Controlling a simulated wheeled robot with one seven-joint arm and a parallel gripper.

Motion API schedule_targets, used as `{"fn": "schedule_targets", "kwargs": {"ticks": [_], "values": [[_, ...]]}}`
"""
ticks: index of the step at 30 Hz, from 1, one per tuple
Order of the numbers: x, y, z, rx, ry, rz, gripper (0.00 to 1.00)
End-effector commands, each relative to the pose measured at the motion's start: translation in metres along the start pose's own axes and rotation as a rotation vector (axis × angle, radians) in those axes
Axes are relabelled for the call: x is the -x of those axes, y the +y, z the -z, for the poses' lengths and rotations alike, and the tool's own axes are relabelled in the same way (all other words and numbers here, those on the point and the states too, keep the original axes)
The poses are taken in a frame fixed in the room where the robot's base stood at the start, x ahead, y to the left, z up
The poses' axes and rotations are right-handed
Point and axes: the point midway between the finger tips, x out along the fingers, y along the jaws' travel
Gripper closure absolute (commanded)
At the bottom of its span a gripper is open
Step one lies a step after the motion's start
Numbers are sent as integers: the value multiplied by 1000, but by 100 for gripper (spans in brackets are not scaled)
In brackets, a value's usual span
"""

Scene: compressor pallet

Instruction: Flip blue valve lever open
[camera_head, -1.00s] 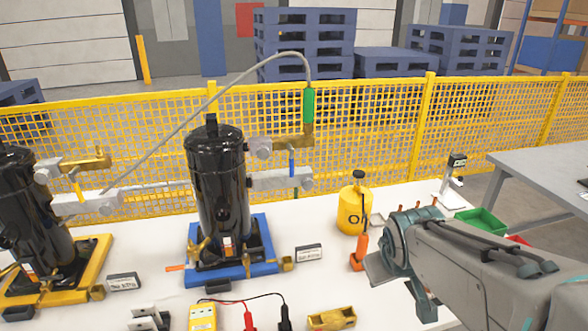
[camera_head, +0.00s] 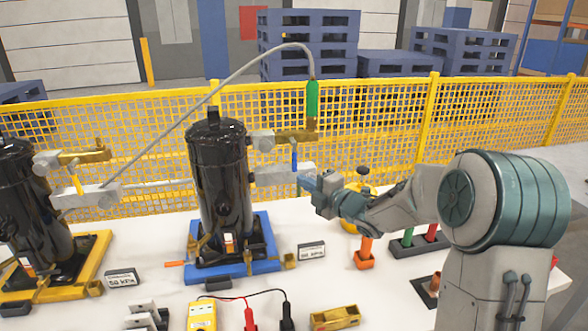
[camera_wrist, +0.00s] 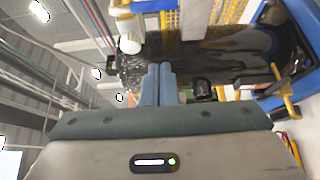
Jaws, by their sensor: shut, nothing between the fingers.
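The blue valve lever (camera_head: 294,158) hangs down, nearly upright, from the brass valve on the right side of the black compressor (camera_head: 222,180) on the blue base. My gripper (camera_head: 303,181) is at the lever's lower end, just right of and below it in the head view. I cannot tell whether they touch. In the wrist view my two blue-grey fingers (camera_wrist: 159,84) are together and empty, with the dark compressor (camera_wrist: 225,58) behind them. I cannot pick out the lever surely there.
A second black compressor (camera_head: 35,205) on a yellow base stands at left. A grey hose (camera_head: 180,127) with a green grip (camera_head: 312,99) arches above the valve. My arm covers part of a yellow bottle (camera_head: 350,222). Tools and a multimeter (camera_head: 202,316) lie in front.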

Motion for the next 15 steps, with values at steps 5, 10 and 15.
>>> {"fn": "schedule_targets", "kwargs": {"ticks": [5,10,15], "values": [[0,0,1,6,8,-7,100],[-1,1,1,4,6,-6,100],[-13,1,0,2,6,-5,100]]}}
